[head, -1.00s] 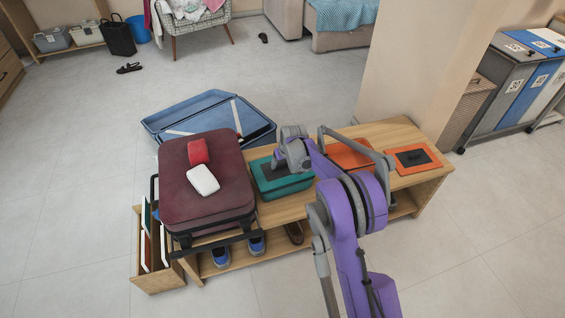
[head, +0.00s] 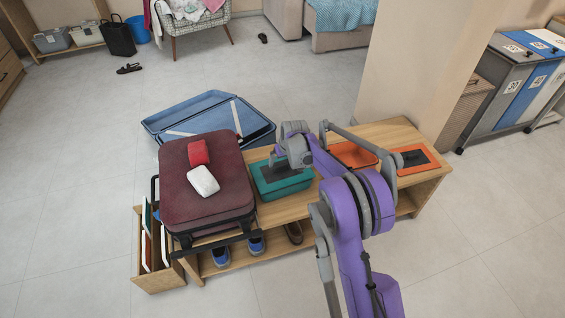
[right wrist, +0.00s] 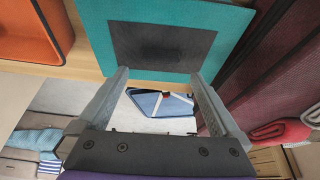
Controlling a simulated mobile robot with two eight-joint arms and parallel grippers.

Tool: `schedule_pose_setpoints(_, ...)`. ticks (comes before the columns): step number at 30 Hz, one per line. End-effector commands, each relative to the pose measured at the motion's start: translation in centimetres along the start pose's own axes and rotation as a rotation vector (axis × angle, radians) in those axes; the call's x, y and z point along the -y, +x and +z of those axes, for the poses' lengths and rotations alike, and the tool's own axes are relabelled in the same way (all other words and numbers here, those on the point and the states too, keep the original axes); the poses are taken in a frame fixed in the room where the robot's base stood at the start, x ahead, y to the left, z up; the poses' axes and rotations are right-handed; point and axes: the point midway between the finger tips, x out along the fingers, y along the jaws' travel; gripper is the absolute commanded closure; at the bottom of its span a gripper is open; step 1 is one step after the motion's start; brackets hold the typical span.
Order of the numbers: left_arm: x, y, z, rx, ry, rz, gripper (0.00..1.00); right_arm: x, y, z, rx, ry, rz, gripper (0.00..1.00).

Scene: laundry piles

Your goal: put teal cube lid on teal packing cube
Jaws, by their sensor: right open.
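The teal cube lid (head: 268,174), a flat teal panel with a dark centre, lies over the top of the teal packing cube (head: 287,191) on the wooden bench. It fills the top of the right wrist view (right wrist: 220,38); whether it sits flush all round I cannot tell. My right gripper (head: 277,163) is just above the lid and hides part of it in the head view. In the right wrist view its two fingers (right wrist: 158,76) are spread apart near the lid's edge, with nothing between them. My left gripper is not in view.
A maroon suitcase (head: 205,180) with a red and a white item on top stands left of the cube. An orange cube (head: 352,154) and an orange lid (head: 427,161) are to the right on the bench (head: 392,131). A blue open suitcase (head: 208,112) lies behind.

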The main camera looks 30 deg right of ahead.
Motion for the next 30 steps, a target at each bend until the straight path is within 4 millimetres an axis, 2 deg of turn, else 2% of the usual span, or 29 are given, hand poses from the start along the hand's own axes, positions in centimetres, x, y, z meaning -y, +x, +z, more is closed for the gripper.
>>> schedule_pose_setpoints(1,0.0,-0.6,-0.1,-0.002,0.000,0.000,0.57,0.0,-1.6,-0.1,-0.001,0.001,0.000,0.00)
schedule_pose_setpoints(3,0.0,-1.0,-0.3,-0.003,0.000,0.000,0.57,0.0,-3.2,-0.1,-0.001,0.001,0.000,0.00)
schedule_pose_setpoints(9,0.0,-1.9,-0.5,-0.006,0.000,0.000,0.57,0.0,-7.0,0.0,0.000,0.001,0.000,0.00)
schedule_pose_setpoints(13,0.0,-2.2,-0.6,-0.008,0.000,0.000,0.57,0.0,-8.3,0.0,0.000,0.001,0.000,0.00)
schedule_pose_setpoints(21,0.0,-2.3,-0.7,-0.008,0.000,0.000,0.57,0.6,-9.6,0.4,0.001,-0.004,-0.002,0.00)
schedule_pose_setpoints(23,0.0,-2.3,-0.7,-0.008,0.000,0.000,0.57,1.5,-10.7,1.0,0.001,-0.009,-0.005,0.00)
schedule_pose_setpoints(26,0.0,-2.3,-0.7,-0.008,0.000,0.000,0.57,3.9,-13.7,3.1,0.003,-0.024,-0.012,0.00)
schedule_pose_setpoints(30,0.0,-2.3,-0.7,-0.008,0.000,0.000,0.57,7.7,-18.6,8.2,0.005,-0.052,-0.023,0.00)
